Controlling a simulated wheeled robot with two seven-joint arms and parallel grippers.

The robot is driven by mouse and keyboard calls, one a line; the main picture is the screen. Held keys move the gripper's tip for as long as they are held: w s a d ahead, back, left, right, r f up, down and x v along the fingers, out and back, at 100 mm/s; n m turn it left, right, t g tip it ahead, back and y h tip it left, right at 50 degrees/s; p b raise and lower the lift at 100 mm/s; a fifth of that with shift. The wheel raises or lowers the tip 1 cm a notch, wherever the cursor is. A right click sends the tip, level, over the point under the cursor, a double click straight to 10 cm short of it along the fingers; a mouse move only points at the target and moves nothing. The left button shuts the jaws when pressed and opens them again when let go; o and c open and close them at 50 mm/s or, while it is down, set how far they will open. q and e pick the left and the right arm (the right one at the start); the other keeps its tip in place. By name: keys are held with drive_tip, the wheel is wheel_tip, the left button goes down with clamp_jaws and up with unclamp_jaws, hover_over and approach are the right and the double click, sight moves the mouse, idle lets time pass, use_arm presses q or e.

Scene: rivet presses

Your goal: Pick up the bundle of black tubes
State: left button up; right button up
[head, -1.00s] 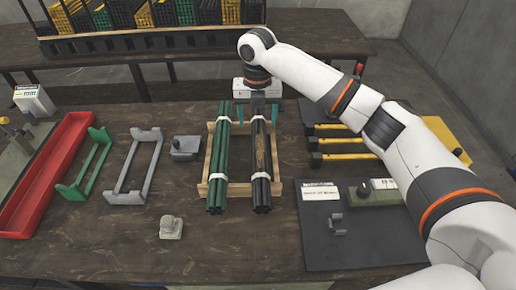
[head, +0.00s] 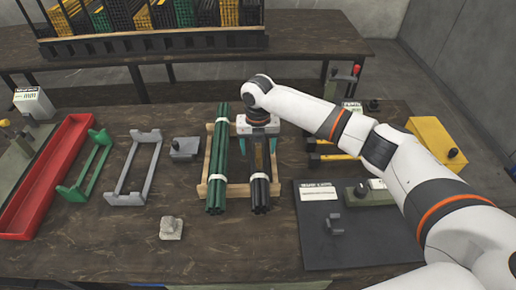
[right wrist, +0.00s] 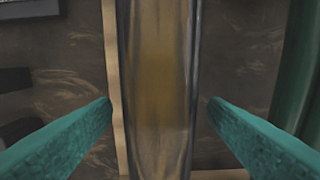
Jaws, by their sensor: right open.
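The bundle of black tubes (head: 260,190) lies lengthwise on a wooden rack (head: 237,190), with a white band near its front end. The green tube bundle (head: 217,165) lies beside it on the left. My right gripper (head: 258,150) is above the far half of the black bundle, pointing down, and hides part of it. Its teal fingers are open. In the right wrist view the black bundle (right wrist: 155,90) runs between the two fingertips (right wrist: 160,104), with a gap on each side. My left gripper is not in view.
A grey cradle (head: 133,170), a green cradle (head: 85,168) and a red tray (head: 45,180) stand to the left. A dark mat (head: 330,245) with small fixtures lies at the front right. A grey block (head: 171,228) sits in front. Yellow-topped items (head: 430,140) lie to the right.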

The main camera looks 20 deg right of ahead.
clamp_jaws()
drive_tip(key=shift+w+r, duration=0.1)
drive_tip(key=shift+r, duration=0.05)
